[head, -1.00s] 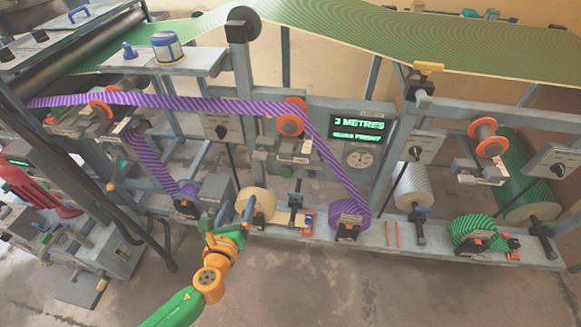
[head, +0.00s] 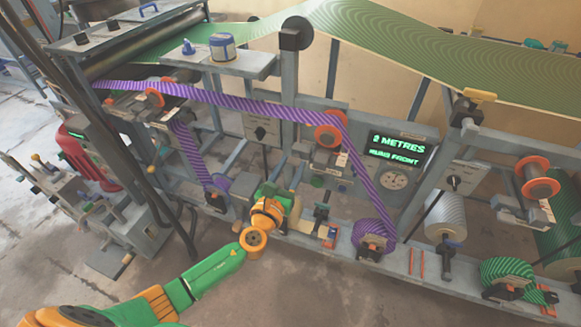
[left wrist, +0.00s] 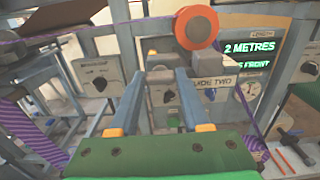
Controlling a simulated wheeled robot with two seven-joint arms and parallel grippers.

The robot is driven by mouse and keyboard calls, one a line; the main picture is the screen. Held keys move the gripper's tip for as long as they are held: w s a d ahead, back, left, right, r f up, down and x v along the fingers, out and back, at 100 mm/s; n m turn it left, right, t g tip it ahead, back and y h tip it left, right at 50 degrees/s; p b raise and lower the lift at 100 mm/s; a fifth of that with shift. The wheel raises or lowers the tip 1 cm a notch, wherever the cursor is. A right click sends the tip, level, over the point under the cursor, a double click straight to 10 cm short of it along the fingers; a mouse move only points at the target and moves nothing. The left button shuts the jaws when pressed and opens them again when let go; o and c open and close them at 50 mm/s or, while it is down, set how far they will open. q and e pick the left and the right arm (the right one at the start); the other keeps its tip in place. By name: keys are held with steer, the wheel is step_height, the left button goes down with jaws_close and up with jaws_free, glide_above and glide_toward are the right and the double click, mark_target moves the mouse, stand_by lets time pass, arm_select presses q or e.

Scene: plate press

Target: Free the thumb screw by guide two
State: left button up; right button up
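Guide two (head: 327,160) is a grey block under an orange-rimmed roller (head: 331,139), with the purple striped web running over it. In the left wrist view its label (left wrist: 215,82) reads "GUIDE TWO", under the orange roller (left wrist: 196,27). A small dark knob-like part (left wrist: 168,96) shows between the fingers, seemingly the thumb screw; its details are too small to tell. My left gripper (head: 285,185) is in front of and left of guide two in the head view. In the wrist view its two fingers (left wrist: 160,78) are apart, with nothing clearly held. My right gripper is not in view.
A display (head: 397,147) reading "2 METRES" and a dial (head: 393,179) are right of guide two. A purple roll (head: 372,238) sits on the lower rail to the right. A control box (head: 262,130) is behind left. Open floor lies in front.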

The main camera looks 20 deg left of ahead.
arm_select(q)
jaws_close()
